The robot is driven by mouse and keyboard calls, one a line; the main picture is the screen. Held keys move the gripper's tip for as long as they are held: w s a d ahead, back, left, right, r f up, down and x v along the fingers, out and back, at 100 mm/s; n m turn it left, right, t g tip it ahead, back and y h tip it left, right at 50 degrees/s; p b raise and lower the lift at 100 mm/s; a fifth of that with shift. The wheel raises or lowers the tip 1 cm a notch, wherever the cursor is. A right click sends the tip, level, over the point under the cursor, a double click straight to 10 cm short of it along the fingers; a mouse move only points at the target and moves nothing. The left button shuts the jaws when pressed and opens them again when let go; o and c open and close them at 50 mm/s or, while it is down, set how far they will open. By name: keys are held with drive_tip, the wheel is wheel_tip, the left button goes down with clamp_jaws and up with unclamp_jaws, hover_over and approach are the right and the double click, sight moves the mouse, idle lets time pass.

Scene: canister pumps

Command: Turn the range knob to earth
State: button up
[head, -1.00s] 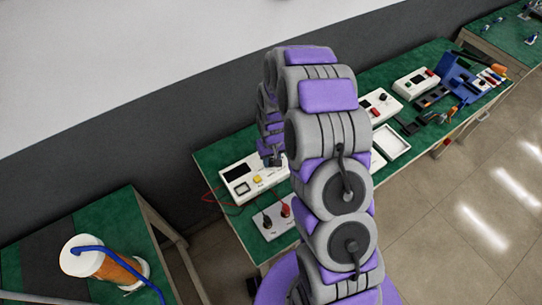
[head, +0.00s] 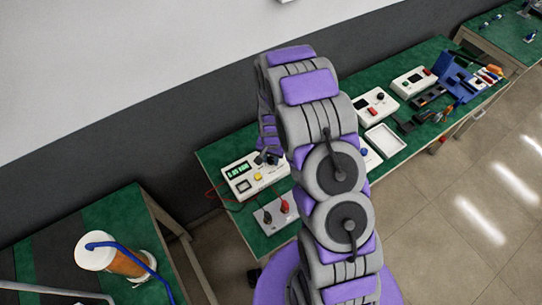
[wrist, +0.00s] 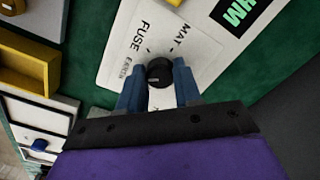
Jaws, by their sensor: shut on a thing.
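The black range knob (wrist: 159,70) sits on a white meter panel in the wrist view. My gripper (wrist: 158,80) is shut on it, with one blue finger on either side. The printed labels "FUSE" and "MAT" show beside the knob, with smaller, hard-to-read text near it. I cannot tell which label the knob points to. The meter's lit green display (wrist: 236,12) shows at the upper right. In the head view the meter (head: 252,181) stands on the green bench, its display lit, with my gripper (head: 267,158) at its right end.
A grey box with red and black plugs (head: 276,214) sits in front of the meter. A white tray (head: 385,139) and other instruments lie to the right along the bench. A separate table at lower left holds a white-and-orange canister (head: 118,259).

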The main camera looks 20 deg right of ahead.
sight(272, 159)
idle(0.5)
drive_tip(key=o, duration=1)
drive_tip(key=shift+o, duration=0.2)
wheel_tip(272, 159, up, 17)
drive_tip(key=p, duration=0.2)
drive_tip(key=shift+r, duration=0.15)
drive_tip(key=shift+d, duration=0.1)
drive_tip(key=shift+s, duration=0.1)
